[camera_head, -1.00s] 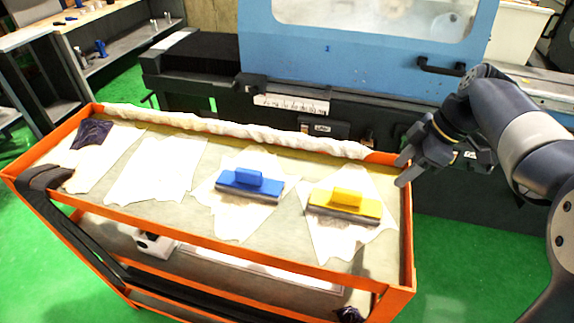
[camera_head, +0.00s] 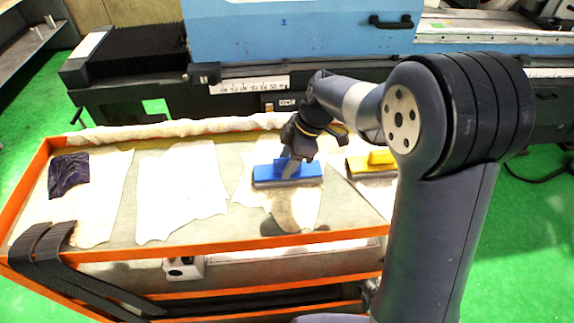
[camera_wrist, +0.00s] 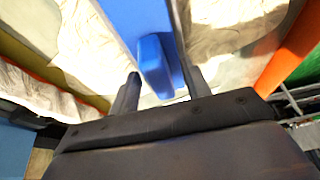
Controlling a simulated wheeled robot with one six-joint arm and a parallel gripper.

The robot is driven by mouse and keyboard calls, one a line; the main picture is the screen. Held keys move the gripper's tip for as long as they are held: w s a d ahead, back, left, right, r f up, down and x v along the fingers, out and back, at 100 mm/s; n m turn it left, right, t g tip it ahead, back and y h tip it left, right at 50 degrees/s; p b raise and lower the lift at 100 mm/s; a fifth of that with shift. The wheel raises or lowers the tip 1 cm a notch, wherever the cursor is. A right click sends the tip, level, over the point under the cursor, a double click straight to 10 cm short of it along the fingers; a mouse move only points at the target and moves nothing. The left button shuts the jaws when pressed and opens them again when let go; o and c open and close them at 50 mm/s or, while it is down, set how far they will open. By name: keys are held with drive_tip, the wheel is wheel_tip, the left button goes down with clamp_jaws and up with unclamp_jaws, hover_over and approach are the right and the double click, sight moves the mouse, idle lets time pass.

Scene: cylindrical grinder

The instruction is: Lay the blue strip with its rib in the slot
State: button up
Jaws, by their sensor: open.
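The blue strip (camera_head: 310,181) lies flat on a white cloth on the orange cart, its rib upward. My gripper (camera_head: 290,170) is right over it, pointing down, and hides part of the strip and rib. In the wrist view the blue strip (camera_wrist: 122,14) runs across the top and its rib (camera_wrist: 154,66) shows between my two open fingers (camera_wrist: 156,52), one on each side. I cannot tell whether a finger touches it. I cannot make out a slot in either view.
A yellow strip (camera_head: 376,160) lies close on the right, partly behind my arm. A dark cloth (camera_head: 69,176) and a bare white cloth (camera_head: 180,190) lie to the left. The cart's orange rim (camera_head: 200,247) runs along the front. The grinder (camera_head: 270,35) stands behind.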

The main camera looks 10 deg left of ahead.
drive_tip(key=shift+f, duration=0.25)
drive_tip(key=shift+c, duration=0.5)
clamp_jaws()
